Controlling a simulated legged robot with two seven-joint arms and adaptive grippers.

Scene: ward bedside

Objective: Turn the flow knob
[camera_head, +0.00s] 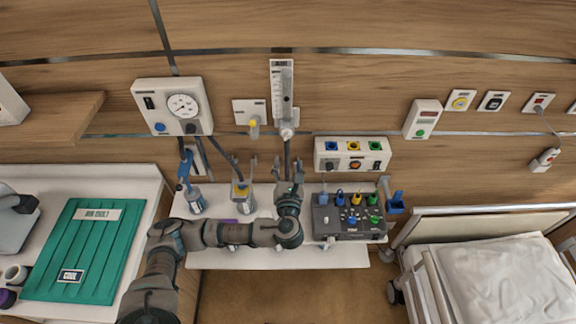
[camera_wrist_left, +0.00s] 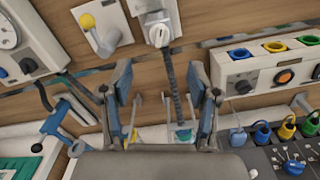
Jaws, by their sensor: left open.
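The white flow knob (camera_head: 287,133) sits at the bottom of a tall flowmeter (camera_head: 282,90) on the wooden wall. In the left wrist view the knob (camera_wrist_left: 159,35) is at the top middle, with a dark hose hanging below it. My left gripper (camera_head: 288,166) is open, its fingers pointing to the wall, below the knob and apart from it. In the left wrist view my two fingers (camera_wrist_left: 160,76) stand apart with nothing held between them; the knob shows beyond and above their tips. My right gripper is not in view.
A gauge box (camera_head: 174,106) and a yellow-knobbed outlet (camera_head: 252,115) are left of the flowmeter. A socket panel (camera_head: 352,154) is close on the right. A shelf (camera_head: 210,257) holds bottles and a grey device (camera_head: 349,218) with coloured plugs. A bed (camera_head: 490,270) stands right.

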